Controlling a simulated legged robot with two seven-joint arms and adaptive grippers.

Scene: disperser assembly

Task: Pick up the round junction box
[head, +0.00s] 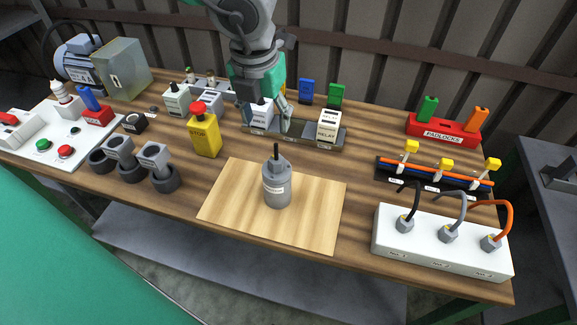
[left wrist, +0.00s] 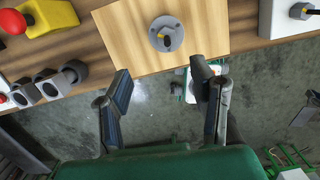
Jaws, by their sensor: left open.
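A grey round box with a label and a dark stub on top stands upright on the light wooden board (head: 225,215); I take this for the round junction box (head: 278,188). It also shows from above in the left wrist view (left wrist: 166,34), ahead of the fingertips and between their lines. My left gripper (head: 268,115) is open and empty, hanging behind the board in the head view, apart from the box. Its two spread fingers show in the left wrist view (left wrist: 160,82). My right gripper is not in view.
A yellow stop button box (head: 206,137) stands left of the board. Several grey fittings (head: 120,155) are farther left. A relay rail (head: 300,134) lies behind. A white box with cables (head: 440,245) is at the right. The board around the round box is clear.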

